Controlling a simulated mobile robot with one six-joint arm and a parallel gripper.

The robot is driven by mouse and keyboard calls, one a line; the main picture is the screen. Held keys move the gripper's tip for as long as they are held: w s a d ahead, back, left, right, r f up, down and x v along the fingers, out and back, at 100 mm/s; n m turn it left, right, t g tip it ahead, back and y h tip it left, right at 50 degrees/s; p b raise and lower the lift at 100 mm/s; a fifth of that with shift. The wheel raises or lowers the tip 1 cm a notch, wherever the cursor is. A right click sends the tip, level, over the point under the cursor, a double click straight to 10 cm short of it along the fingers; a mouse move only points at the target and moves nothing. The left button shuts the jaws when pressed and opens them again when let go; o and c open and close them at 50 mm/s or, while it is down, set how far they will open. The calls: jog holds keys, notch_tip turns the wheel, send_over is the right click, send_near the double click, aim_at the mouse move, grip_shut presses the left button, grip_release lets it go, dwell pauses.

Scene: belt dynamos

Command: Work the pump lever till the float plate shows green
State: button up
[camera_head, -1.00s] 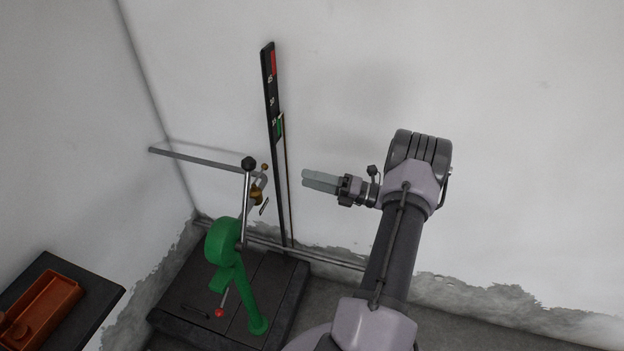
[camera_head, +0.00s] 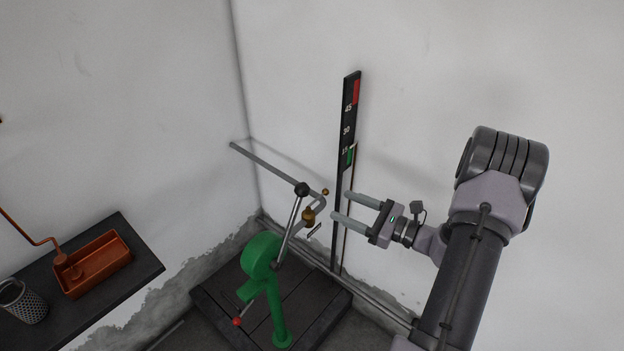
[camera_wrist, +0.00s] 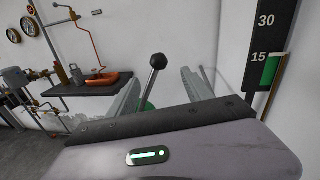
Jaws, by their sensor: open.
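The green pump (camera_head: 262,258) stands on a dark base, with a steel pump lever (camera_head: 290,228) rising from it to a black ball knob (camera_head: 302,189). My gripper (camera_head: 340,205) is open and empty, to the right of the knob and apart from it. In the wrist view the knob (camera_wrist: 157,60) shows upright between the two grey fingers, beyond them. The black float plate (camera_head: 347,125) stands against the wall, marked 15, 30 and 45, with a red patch at the top and a green patch (camera_head: 350,156) near 15. A thin pointer rod stands beside its green patch.
A grey pipe (camera_head: 265,167) runs from the wall to a brass tap (camera_head: 308,216) close by the knob. A dark bench (camera_head: 140,262) at left holds an orange tray (camera_head: 97,268) and a perforated cup (camera_head: 22,304). A low pipe runs along the wall behind the base.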

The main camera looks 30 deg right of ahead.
jog(key=x, duration=1.6)
jog(key=shift+a+b, duration=0.3)
jog(key=shift+b, duration=0.15)
jog(key=shift+w+f, duration=0.1)
grip_shut()
